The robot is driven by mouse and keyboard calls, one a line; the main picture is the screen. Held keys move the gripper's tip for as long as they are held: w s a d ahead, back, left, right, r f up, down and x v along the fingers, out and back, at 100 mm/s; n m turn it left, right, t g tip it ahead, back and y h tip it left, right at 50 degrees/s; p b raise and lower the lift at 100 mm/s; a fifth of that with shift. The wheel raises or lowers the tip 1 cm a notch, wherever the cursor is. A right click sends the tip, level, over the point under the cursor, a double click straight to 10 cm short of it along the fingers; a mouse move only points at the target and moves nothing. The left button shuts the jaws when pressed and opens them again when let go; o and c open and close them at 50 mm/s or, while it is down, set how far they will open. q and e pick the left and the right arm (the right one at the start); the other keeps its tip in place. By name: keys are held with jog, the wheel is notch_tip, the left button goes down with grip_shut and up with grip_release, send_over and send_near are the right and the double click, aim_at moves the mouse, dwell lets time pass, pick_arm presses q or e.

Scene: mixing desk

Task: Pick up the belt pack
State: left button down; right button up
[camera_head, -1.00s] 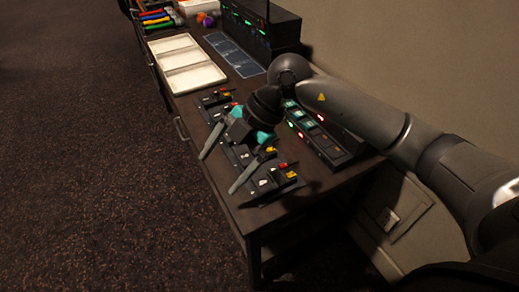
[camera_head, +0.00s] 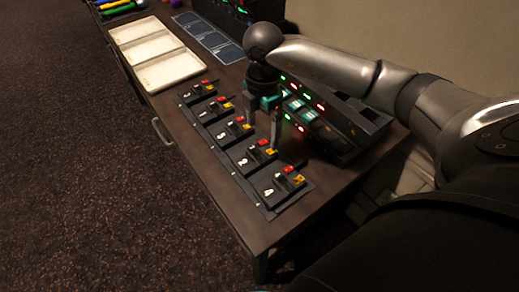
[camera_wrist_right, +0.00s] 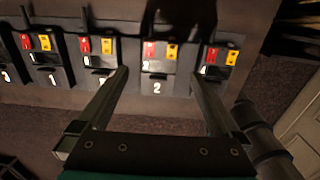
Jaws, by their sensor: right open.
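Several black belt packs, each with a red and a yellow part on top, sit in a row on a dark strip (camera_head: 266,208) along the desk's front edge. The pack numbered 2 (camera_head: 246,163) is second from the near end; pack 4 (camera_head: 270,190) is nearest. My right gripper (camera_head: 262,137) is open, pointing down above the row, with nothing between its fingers. In the right wrist view its fingertips (camera_wrist_right: 157,76) appear on either side of pack 2 (camera_wrist_right: 157,88), with pack 4 (camera_wrist_right: 213,69) to the right. I cannot tell the remaining height. My left gripper is out of view.
A black console (camera_head: 330,130) with lit buttons stands close behind the row, next to my right arm. A white compartment tray (camera_head: 172,70) and a blue-grey panel (camera_head: 215,40) lie farther back. The wall borders the desk on the right.

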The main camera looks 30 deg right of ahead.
aim_at(260, 151)
notch_tip(260, 151, down, 2)
jog(key=shift+f, duration=0.2)
jog(key=shift+a+f, duration=0.1)
jog(key=shift+f, duration=0.25)
jog(key=shift+f+b, duration=0.3)
jog(key=shift+f, duration=0.1)
jog(key=f, duration=0.2)
jog(key=f+b, duration=0.1)
jog(key=f, duration=0.1)
jog(key=shift+a, duration=0.25)
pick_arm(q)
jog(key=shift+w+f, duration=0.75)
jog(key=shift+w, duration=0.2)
